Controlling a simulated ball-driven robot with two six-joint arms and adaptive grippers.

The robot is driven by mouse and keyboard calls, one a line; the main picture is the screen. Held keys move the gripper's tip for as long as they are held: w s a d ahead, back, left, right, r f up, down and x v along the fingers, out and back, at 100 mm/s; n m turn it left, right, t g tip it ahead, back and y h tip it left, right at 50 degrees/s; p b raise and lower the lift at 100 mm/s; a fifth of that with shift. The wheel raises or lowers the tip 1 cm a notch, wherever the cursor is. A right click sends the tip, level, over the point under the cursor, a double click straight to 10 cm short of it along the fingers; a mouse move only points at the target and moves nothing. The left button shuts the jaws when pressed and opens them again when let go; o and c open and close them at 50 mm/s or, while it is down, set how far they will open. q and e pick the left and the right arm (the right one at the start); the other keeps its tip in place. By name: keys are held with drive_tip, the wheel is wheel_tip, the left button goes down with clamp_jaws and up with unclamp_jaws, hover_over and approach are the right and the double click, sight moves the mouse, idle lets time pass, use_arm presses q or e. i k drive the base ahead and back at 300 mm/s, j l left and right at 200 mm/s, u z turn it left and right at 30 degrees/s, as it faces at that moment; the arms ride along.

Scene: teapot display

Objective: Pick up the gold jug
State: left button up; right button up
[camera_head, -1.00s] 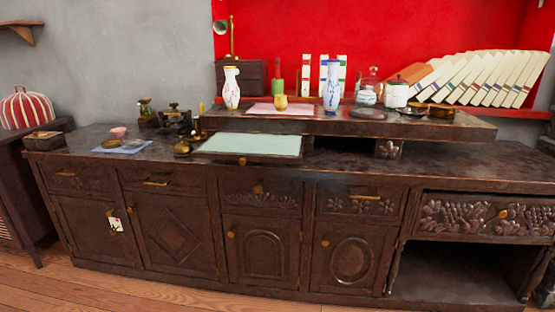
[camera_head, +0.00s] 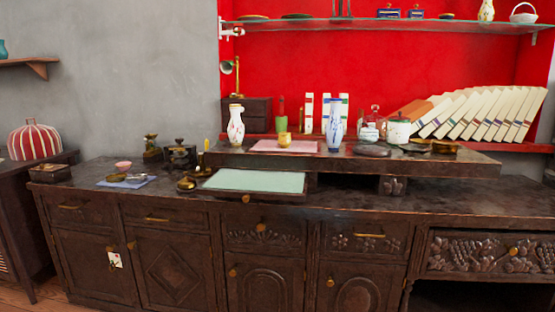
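A small gold jug (camera_head: 284,138) stands upright near the front of the raised dark shelf on the counter, on or just behind a pink mat (camera_head: 272,148). A white vase with a painted pattern (camera_head: 235,126) stands to its left. A white and blue vase (camera_head: 335,124) stands to its right. A green bottle (camera_head: 281,116) stands behind it. Neither of my grippers is in view.
The dark carved cabinet (camera_head: 170,208) runs across the view. A pale green board (camera_head: 255,181) lies before the raised shelf (camera_head: 450,158). Small brass items (camera_head: 187,183) sit at left. Leaning books (camera_head: 490,114) stand at right. A glass shelf (camera_head: 380,23) hangs above.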

sight(284, 140)
drive_tip(key=i+l+u, duration=0.15)
drive_tip(key=i, duration=0.3)
drive_tip(key=i+u, duration=0.15)
drive_tip(key=i, duration=0.25)
drive_tip(key=i+l+u, duration=0.15)
drive_tip(key=i, duration=0.25)
drive_tip(key=l, duration=0.1)
